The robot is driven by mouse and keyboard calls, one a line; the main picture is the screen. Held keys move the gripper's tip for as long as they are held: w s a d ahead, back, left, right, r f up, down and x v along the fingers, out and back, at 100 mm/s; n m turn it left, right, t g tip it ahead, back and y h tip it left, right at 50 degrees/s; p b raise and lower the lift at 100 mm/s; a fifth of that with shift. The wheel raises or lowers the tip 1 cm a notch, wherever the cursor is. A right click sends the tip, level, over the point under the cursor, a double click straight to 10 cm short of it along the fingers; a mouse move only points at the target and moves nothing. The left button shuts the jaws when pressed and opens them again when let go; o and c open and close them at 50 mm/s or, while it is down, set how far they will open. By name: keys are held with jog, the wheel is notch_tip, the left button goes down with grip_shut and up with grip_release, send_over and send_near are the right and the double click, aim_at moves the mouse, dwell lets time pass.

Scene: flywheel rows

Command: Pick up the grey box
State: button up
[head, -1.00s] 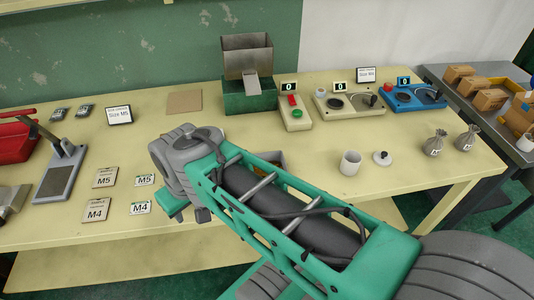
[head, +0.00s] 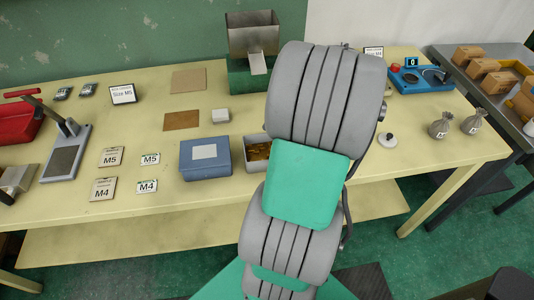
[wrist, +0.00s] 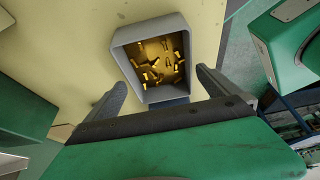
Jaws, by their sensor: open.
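The grey box (head: 256,168) is an open-topped bin on the table, partly hidden behind my arm in the head view. In the wrist view the grey box (wrist: 124,66) holds several small brass-coloured parts. My gripper (wrist: 162,80) shows there with its two fingers spread apart and nothing between them. The box lies beyond the fingertips, between their lines, slightly left of the middle. I cannot tell the exact gap. In the head view my gripper is hidden behind the arm.
A blue box (head: 206,170) with a white label stands just left of the grey box. A green machine with a hopper (head: 252,40) stands at the back. A lid (head: 388,140) lies to the right.

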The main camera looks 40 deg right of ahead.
aim_at(260, 157)
jog(key=x, duration=0.3)
jog(key=shift+w+a+f, duration=0.1)
jog(key=shift+a+f, duration=0.05)
jog(key=shift+f, duration=0.15)
jog(key=c, duration=1.6)
jog(key=shift+w+r, duration=0.1)
jog(key=shift+r, duration=0.05)
jog(key=shift+c, duration=0.6)
